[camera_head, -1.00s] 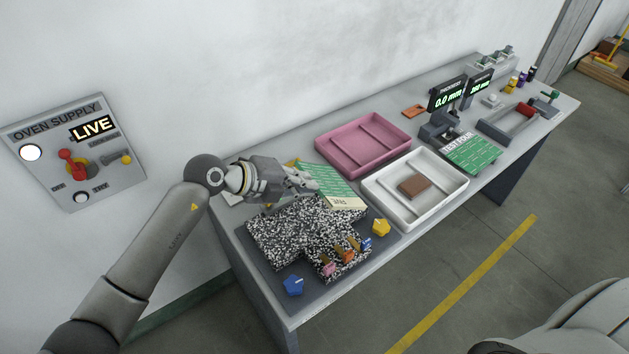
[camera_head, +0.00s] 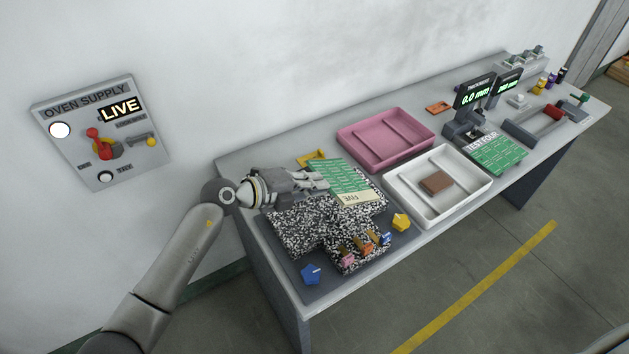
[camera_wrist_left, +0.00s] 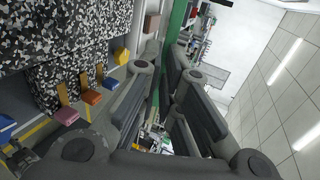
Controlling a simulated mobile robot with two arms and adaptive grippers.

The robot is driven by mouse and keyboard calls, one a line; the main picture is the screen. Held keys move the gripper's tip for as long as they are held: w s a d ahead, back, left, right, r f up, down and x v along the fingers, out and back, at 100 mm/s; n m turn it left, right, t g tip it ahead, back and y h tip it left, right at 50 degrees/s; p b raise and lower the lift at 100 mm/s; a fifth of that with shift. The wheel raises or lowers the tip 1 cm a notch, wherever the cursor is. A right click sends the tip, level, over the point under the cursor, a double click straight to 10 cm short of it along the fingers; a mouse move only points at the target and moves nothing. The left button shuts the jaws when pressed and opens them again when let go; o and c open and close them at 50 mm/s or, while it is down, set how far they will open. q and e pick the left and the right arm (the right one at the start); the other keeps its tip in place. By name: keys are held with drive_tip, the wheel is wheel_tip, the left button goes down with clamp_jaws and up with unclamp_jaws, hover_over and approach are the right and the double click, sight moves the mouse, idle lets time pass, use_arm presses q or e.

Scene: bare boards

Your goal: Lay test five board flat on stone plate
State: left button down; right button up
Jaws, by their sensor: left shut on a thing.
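The test five board (camera_head: 351,182) is a green board with a cream strip lettered FIVE. My left gripper (camera_head: 318,183) is shut on its left edge. In the left wrist view the board shows as a thin green edge (camera_wrist_left: 176,32) between the fingers (camera_wrist_left: 168,78). The stone plate (camera_head: 301,228) is speckled black and white and lies below the board. The board hangs over the plate's back right part, and its contact with the plate cannot be told. My right gripper is not in view.
Small coloured blocks stand on the plate's front edge, with a yellow block (camera_head: 401,222) and a blue one (camera_head: 312,274) beside it. A white tray (camera_head: 440,212) with a brown block, a pink tray (camera_head: 385,139) and the test four board (camera_head: 497,155) stand to the right.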

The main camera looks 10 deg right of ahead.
use_arm(q)
drive_tip(key=shift+f+b, duration=1.8)
drive_tip(key=shift+f, duration=1.75)
drive_tip(key=shift+f, duration=0.35)
drive_tip(key=c, duration=1.5)
unclamp_jaws()
drive_tip(key=shift+c, duration=0.2)
drive_tip(key=shift+o, duration=0.3)
drive_tip(key=o, duration=1.5)
